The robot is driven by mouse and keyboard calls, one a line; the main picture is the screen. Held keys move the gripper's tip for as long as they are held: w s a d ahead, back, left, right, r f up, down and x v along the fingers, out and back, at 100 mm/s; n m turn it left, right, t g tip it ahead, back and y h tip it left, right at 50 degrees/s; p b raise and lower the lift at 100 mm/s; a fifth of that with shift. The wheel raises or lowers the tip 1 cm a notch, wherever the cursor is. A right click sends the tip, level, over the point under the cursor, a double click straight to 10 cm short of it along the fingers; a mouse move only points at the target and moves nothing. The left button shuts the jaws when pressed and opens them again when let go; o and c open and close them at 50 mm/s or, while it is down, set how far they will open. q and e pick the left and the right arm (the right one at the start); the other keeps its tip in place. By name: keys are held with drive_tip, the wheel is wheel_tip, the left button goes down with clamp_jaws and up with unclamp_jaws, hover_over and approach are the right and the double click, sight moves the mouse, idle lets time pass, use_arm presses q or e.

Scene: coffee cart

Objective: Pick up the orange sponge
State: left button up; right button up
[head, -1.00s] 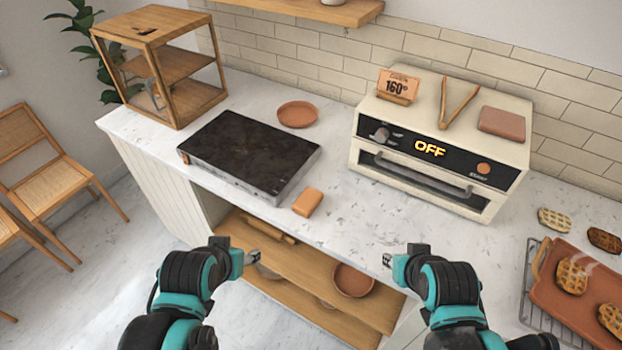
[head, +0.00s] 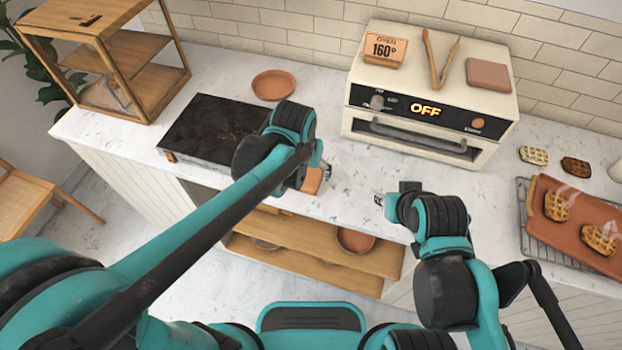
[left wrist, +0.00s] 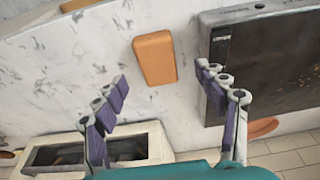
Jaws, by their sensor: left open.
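The orange sponge (head: 312,181) lies flat on the marble counter near its front edge, partly hidden behind my left gripper and arm in the head view. In the left wrist view the sponge (left wrist: 155,58) shows whole, just beyond the fingertips and between their lines. My left gripper (left wrist: 162,76) is open and empty, its purple-padded fingers spread to either side. In the head view my left gripper (head: 322,171) is above the counter beside the sponge. My right gripper (head: 379,200) is near the counter's front edge, right of the sponge; its jaws are too small to read.
A dark griddle (head: 212,128) stands left of the sponge, with a terracotta plate (head: 273,85) behind. A cream oven (head: 428,100) stands at the back right. A tray of waffles (head: 570,230) lies at far right. Bare counter (head: 350,165) separates sponge and oven.

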sight(311, 177)
use_arm(q)
drive_tip(key=b+x, duration=0.1)
drive_tip(key=x, duration=0.1)
drive_tip(key=b+x, duration=0.1)
drive_tip(key=x, duration=0.2)
drive_tip(key=shift+w+d+b, duration=0.2)
drive_tip(key=shift+d+b, duration=0.05)
drive_tip(key=shift+b, duration=0.05)
use_arm(e)
wheel_tip(311, 177, down, 3)
drive_tip(key=shift+r, duration=0.1)
use_arm(q)
drive_tip(key=shift+r, duration=0.1)
use_arm(e)
drive_tip(key=shift+r, duration=0.1)
use_arm(q)
drive_tip(key=c, duration=1)
drive_tip(key=shift+o, duration=0.2)
drive_tip(key=shift+r, duration=0.1)
